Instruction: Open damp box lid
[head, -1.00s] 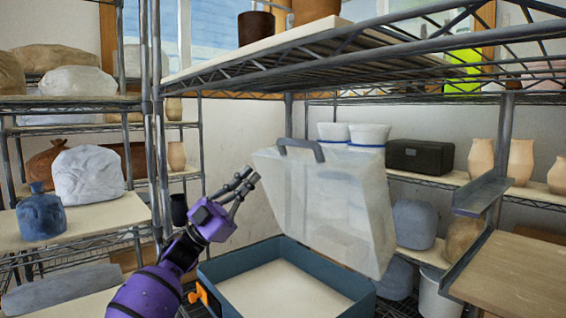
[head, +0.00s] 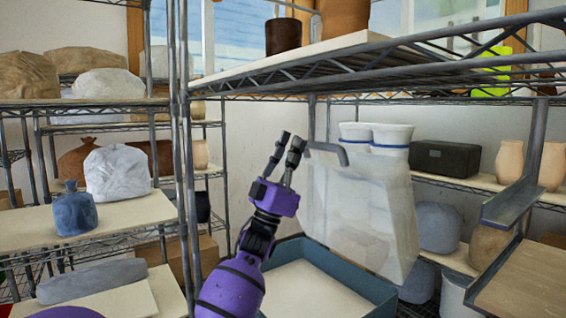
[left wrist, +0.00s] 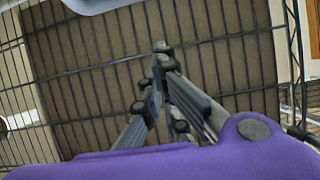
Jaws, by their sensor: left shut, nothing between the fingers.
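The damp box is a low blue-walled box (head: 340,263) with a pale floor, at the lower middle of the head view. Its translucent whitish lid (head: 365,215) stands raised and tilted over the far right part of the box, so the inside shows. A grey handle (head: 335,151) is at the lid's top edge. My left gripper (head: 291,143) is shut and empty, pointing up just left of the handle and partly in front of the lid's left edge. I cannot tell whether it touches. Its fingers also show in the left wrist view (left wrist: 163,58). My right gripper is out of view.
A wire shelf (head: 400,60) with pots hangs above the box. Behind the lid are white buckets (head: 390,137) and a black box (head: 445,159). A metal bracket (head: 510,203) and wooden board stand right.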

